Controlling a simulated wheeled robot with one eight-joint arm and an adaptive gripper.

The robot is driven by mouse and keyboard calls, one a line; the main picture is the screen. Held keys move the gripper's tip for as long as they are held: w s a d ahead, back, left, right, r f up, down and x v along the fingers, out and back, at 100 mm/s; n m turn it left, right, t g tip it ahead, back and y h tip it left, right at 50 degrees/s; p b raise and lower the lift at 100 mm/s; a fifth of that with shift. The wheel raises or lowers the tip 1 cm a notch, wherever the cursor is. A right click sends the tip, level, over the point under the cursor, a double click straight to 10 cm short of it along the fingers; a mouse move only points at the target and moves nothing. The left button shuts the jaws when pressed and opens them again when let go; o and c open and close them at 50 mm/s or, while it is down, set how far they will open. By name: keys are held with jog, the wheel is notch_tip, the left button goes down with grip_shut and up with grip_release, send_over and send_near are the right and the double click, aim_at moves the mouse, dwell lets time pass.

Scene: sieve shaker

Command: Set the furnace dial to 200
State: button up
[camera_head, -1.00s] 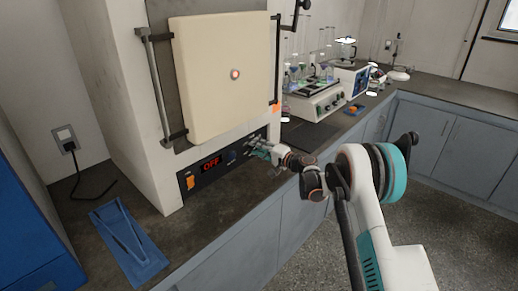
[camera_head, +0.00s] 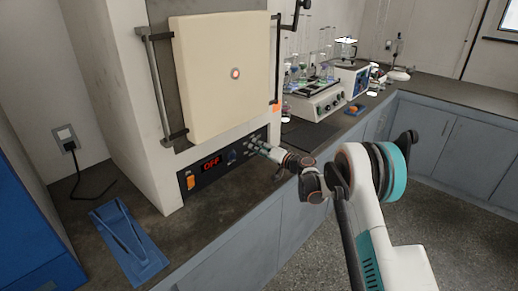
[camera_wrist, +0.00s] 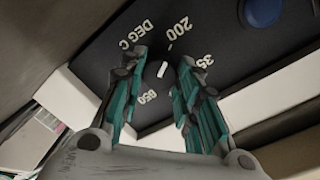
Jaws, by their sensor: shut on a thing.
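The furnace (camera_head: 220,80) stands on the bench, with its dark control panel (camera_head: 188,196) below the door and a red display reading OFF. In the wrist view the dark dial (camera_wrist: 156,74) has a white mark that slants roughly toward the 200 label (camera_wrist: 178,27). Labels 850 (camera_wrist: 151,97), 35 (camera_wrist: 205,61) and DEG C (camera_wrist: 137,33) surround it. My gripper (camera_wrist: 164,66) is shut on the dial, one finger on each side. In the head view my gripper (camera_head: 257,146) is at the right end of the panel, and the dial is too small to read.
A blue round knob (camera_wrist: 263,11) is near the dial. A shaker with glassware (camera_head: 318,100) stands behind at right. The floor in front of the cabinets is clear.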

jog(key=shift+s+f, duration=0.1)
jog(key=shift+f, duration=0.05)
jog(key=o, duration=1.1)
jog(key=v, duration=1.2)
